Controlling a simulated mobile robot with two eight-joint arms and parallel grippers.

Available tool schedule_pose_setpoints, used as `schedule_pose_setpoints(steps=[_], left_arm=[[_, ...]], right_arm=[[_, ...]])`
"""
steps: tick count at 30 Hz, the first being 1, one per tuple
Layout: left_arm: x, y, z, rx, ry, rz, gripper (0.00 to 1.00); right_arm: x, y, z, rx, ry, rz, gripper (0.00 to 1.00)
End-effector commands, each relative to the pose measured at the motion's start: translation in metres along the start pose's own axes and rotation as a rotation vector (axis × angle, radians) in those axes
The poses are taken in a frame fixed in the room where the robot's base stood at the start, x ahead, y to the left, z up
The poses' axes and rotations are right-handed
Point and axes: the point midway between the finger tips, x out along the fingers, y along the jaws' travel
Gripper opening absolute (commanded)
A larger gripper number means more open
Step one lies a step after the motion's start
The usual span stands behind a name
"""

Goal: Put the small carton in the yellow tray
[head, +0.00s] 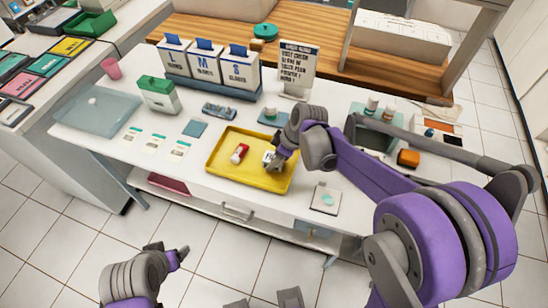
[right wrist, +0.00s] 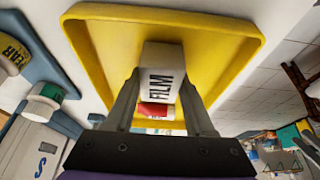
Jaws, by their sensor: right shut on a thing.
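The yellow tray (head: 222,182) lies on the white table in the head view, and it fills much of the right wrist view (right wrist: 214,32). The small white carton (right wrist: 160,68), marked FILM, is between the fingers of my right gripper (right wrist: 160,95). In the head view the carton (head: 267,156) is at the right part of the tray, within its outline. My right gripper (head: 273,163) is shut on it. I cannot tell whether the carton touches the tray floor. My left gripper (head: 180,257) is low in front of the table, apart from everything; its finger opening is unclear.
A red-and-white item (head: 239,153) lies in the tray, left of the carton. Boxes marked L, M and S (head: 208,66) stand behind. A green-lidded box (head: 158,97) and a clear blue tray (head: 98,112) are left. A small pad (head: 325,198) lies right of the tray.

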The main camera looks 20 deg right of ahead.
Motion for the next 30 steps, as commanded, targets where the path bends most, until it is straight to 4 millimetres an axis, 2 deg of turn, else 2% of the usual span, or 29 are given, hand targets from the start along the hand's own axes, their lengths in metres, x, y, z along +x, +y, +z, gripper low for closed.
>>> schedule_pose_setpoints(steps=[3,4,8,17,20,23,30], left_arm=[[0.003,0.000,0.002,0.000,-0.001,0.000,0.72],[0.002,0.000,0.002,0.000,-0.001,0.000,0.72],[0.002,0.000,0.001,0.000,-0.001,0.000,0.72],[0.001,0.000,0.001,0.000,-0.001,0.000,0.72],[-0.001,0.000,-0.001,0.000,0.000,0.000,0.72],[-0.002,0.000,-0.002,0.000,0.001,0.000,0.72],[-0.008,0.000,-0.006,0.000,0.004,0.000,0.72]], right_arm=[[0.004,0.000,0.002,0.000,0.000,0.000,0.01],[0.003,0.000,0.001,0.000,0.000,0.000,0.59],[0.002,0.000,0.001,0.000,0.000,0.000,0.83],[0.001,0.000,0.001,0.000,0.000,0.000,0.84],[-0.005,0.000,0.000,0.001,0.000,0.001,0.84],[-0.019,0.000,0.000,0.002,0.000,0.002,0.84],[-0.072,0.000,0.000,0.003,0.000,0.001,0.84]])
